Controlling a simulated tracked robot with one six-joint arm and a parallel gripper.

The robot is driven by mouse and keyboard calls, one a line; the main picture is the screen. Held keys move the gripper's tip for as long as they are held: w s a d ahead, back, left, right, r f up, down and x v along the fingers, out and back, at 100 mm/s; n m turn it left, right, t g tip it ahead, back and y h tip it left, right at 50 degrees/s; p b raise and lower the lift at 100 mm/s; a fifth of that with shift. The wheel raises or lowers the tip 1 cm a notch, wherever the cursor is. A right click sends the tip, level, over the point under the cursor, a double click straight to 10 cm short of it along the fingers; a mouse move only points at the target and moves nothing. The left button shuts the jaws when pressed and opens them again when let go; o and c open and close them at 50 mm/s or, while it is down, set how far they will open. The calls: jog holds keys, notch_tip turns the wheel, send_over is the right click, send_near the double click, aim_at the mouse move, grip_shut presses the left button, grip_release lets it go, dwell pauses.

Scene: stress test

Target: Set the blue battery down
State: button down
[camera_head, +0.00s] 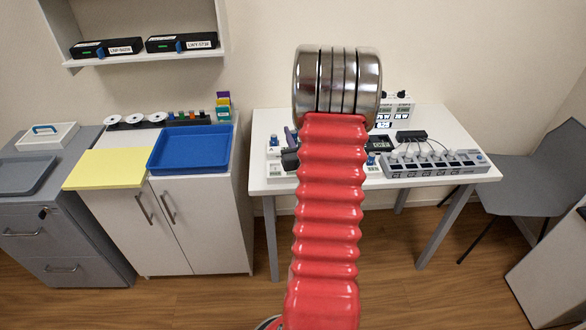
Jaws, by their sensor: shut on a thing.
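My red ribbed arm with its polished metal joint stands up through the middle of the view. My gripper does not show; the arm may hide it. I cannot make out a blue battery for certain. A small bluish thing (371,160) shows just right of the arm on the white table (470,181), too small to name. A blue tray (188,150) sits on the white cabinet at the left. What lies behind the arm in the table's middle is hidden.
A grey multi-slot strip (433,166) with cables lies on the table's right part. Dark and white items (287,160) stand at its left. A yellow board (106,168) lies beside the blue tray. A grey chair (530,180) stands at the right. A wall shelf (140,56) holds two black boxes.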

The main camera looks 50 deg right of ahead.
jog(key=shift+a+f, duration=0.1)
jog(key=shift+f, duration=0.2)
jog(key=shift+f, duration=0.1)
jog(key=shift+f, duration=2.8)
jog(key=shift+f, duration=1.9)
jog(key=shift+f, duration=0.15)
jog(key=c, duration=1.6)
grip_release()
